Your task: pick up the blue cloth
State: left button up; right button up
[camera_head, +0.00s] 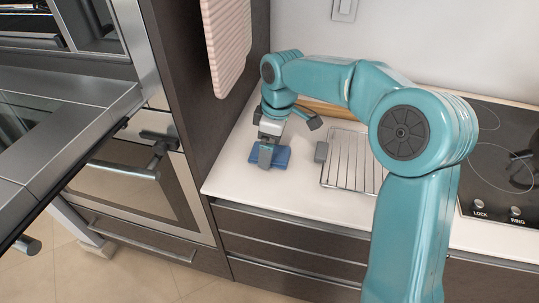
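The blue cloth (282,157) is a small folded-looking piece on the white counter, near its left end. My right gripper (267,158) comes down over it from above, its fingertips at the cloth. The gripper hides part of the cloth. The gap between the fingers is not clear, so I cannot tell whether they are closed on it. My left gripper is not in view.
A wire rack (350,163) lies on the counter right of the cloth. A black cooktop (500,155) is at the far right. A pink striped towel (226,40) hangs above left. An open oven door (65,135) juts out at the left.

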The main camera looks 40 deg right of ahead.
jog(key=shift+s+f, duration=0.1)
jog(key=shift+f, duration=0.4)
jog(key=c, duration=1.1)
notch_tip(320, 180, up, 20)
jog(key=p, duration=0.4)
jog(key=shift+p, duration=0.35)
